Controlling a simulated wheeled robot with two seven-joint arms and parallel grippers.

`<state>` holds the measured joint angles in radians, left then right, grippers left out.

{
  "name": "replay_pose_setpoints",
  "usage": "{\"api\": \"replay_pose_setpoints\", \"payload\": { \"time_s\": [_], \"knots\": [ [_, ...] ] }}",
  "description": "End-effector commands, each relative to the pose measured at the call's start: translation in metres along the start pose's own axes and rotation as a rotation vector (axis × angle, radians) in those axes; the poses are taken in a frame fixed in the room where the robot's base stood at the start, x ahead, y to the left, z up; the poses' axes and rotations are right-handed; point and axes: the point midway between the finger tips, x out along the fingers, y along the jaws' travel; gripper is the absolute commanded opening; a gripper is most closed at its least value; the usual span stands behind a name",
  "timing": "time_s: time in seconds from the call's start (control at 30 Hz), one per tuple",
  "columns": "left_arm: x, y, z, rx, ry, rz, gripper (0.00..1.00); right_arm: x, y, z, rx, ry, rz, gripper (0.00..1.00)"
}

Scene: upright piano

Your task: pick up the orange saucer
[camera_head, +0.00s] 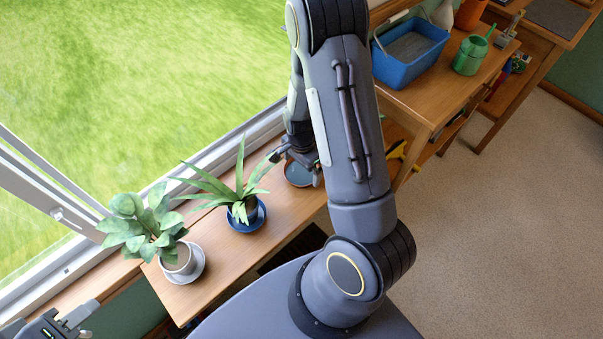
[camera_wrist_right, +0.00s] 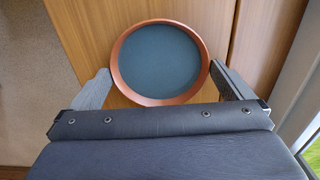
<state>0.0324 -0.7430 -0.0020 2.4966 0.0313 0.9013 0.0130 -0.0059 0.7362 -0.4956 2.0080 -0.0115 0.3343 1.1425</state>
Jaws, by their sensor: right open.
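The orange saucer (camera_wrist_right: 160,101) is round with a terracotta rim and a dark blue-grey inside. It lies flat on the wooden shelf in the right wrist view, and part of it shows in the head view (camera_head: 298,175). My right gripper (camera_wrist_right: 160,72) is open, with one finger on each side of the saucer. The fingers look apart from the rim; their height above the shelf is hard to tell. My right arm hides part of the scene in the head view. My left gripper (camera_head: 52,322) is at the bottom left corner, partly cut off, fingers apart and empty.
A spiky plant in a blue pot (camera_head: 246,214) and a leafy plant in a white pot (camera_head: 178,259) stand on the shelf (camera_head: 213,283) left of the saucer. The window frame (camera_head: 190,178) runs behind. A blue basket (camera_head: 405,62) and green watering can (camera_head: 470,55) are right.

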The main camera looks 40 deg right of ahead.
Motion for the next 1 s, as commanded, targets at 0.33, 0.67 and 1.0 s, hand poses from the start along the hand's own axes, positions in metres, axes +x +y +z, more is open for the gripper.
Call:
{"api": "replay_pose_setpoints", "payload": {
  "time_s": [0.33,0.67,1.0],
  "knots": [
    [0.001,0.0,0.0,0.0,0.0,0.0,0.36,0.007,0.0,0.0,-0.001,0.0,-0.001,0.96],
    [0.001,0.0,0.0,0.0,0.0,0.0,0.36,0.007,0.0,0.0,-0.001,0.0,-0.001,0.72],
    [-0.003,0.002,-0.002,0.0,0.0,0.0,0.36,-0.014,-0.001,0.0,-0.002,0.0,-0.004,0.72]
  ]
}}
